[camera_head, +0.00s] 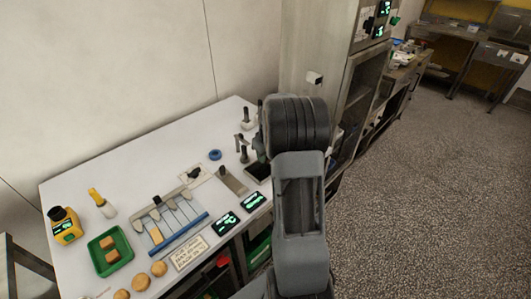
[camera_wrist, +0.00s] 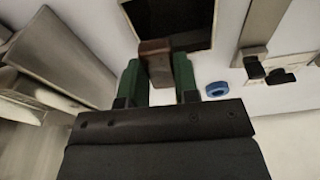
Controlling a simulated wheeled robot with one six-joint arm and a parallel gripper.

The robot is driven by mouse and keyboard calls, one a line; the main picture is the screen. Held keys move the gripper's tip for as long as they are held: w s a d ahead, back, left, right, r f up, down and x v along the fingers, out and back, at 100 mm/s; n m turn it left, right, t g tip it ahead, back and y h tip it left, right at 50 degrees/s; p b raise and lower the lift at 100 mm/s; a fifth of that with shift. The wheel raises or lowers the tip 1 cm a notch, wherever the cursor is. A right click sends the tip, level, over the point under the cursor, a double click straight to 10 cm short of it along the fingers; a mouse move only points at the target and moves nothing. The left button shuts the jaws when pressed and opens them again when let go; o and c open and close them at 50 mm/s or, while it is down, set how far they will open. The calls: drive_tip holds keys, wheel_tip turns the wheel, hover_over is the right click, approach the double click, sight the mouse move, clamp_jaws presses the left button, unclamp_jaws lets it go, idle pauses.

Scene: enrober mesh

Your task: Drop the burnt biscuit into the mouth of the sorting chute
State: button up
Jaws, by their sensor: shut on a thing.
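My gripper (camera_wrist: 158,68) has two green fingers and is shut on a brown block, the burnt biscuit (camera_wrist: 154,50), in the wrist view. The biscuit's far end overlaps the near edge of a dark rectangular opening, which looks like the mouth of the sorting chute (camera_wrist: 185,12). I cannot tell how high the biscuit is above it. In the head view a dark square (camera_head: 258,172) beside my arm looks like the same opening, partly hidden. My gripper and the biscuit are not clearly visible there.
A blue ring (camera_head: 215,155) lies on the white table (camera_head: 140,165); it also shows in the wrist view (camera_wrist: 217,88). Posts (camera_head: 243,153) stand near the opening. Slotted lanes, small displays, a green tray (camera_head: 97,262) with biscuits and loose round biscuits (camera_head: 141,282) lie further left.

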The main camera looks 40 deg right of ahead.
drive_tip(key=o, duration=0.8)
drive_tip(key=r, duration=0.4)
drive_tip(key=s+r, duration=0.1)
drive_tip(key=r, duration=0.4)
drive_tip(key=s+r+b, duration=0.1)
drive_tip(key=r, duration=0.3)
drive_tip(key=shift+d+r, duration=0.1)
drive_tip(key=shift+r, duration=0.25)
drive_tip(key=s+a, duration=0.5)
drive_tip(key=a, duration=0.2)
drive_tip(key=s+a+f+t, duration=0.1)
drive_tip(key=s+a, duration=0.4)
drive_tip(key=a, duration=0.3)
drive_tip(key=s+a+f+t, duration=0.1)
drive_tip(key=s+a, duration=0.5)
drive_tip(key=a, duration=0.2)
drive_tip(key=shift+a+f+m, duration=0.1)
drive_tip(key=shift+a+m, duration=0.15)
drive_tip(key=shift+m, duration=0.15)
